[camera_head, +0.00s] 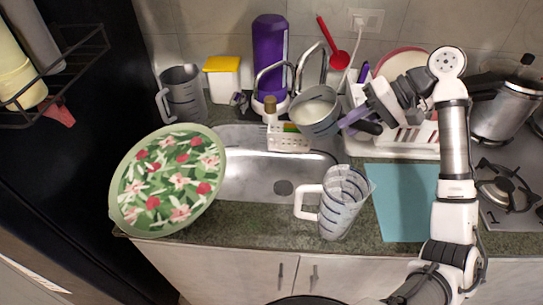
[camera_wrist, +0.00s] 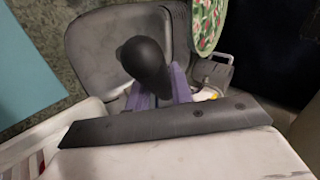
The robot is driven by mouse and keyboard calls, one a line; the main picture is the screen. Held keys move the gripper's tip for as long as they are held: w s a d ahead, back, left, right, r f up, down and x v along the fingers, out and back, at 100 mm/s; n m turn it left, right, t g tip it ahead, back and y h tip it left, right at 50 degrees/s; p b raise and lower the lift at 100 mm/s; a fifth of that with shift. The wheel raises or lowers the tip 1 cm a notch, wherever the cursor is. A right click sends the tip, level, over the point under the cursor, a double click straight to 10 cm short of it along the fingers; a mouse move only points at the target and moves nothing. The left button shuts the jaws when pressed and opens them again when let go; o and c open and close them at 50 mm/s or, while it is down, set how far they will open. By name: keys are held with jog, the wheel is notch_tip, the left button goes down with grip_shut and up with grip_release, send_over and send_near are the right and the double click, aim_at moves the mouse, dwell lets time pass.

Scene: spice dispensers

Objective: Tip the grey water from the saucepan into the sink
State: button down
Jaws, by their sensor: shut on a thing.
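The metal saucepan (camera_head: 316,112) is held in the air above the back right of the sink (camera_head: 250,180). Pale grey liquid shows inside it, and its rim looks slightly tilted. My gripper (camera_head: 353,119) is to the right of the pan, with its purple fingers shut on the pan's black handle (camera_head: 368,127). In the wrist view the rounded black handle end (camera_wrist: 146,60) sticks up between the purple fingers (camera_wrist: 160,90). The pan's body is mostly hidden there. The sink's grey basin (camera_wrist: 105,45) shows behind. I see no liquid falling.
A floral bowl (camera_head: 170,180) overlaps the sink's left side. A clear measuring jug (camera_head: 343,205) stands at the sink's front right, beside a teal board (camera_head: 398,200). A soap bottle (camera_head: 270,110), faucet (camera_head: 322,65) and purple bottle (camera_head: 269,55) stand close behind.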

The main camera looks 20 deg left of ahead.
jog(key=shift+s+a+f+t+h, duration=0.2)
jog(key=shift+s+a+f+h, duration=0.1)
jog(key=shift+a, duration=0.15)
jog(key=shift+s+a+f+t+h, duration=0.2)
jog(key=shift+a+h, duration=0.1)
jog(key=shift+a, duration=0.1)
jog(key=shift+s+a+r+t+h, duration=0.1)
jog(key=shift+s+a+t+h, duration=0.25)
jog(key=shift+a+h, duration=0.35)
dwell(1.0)
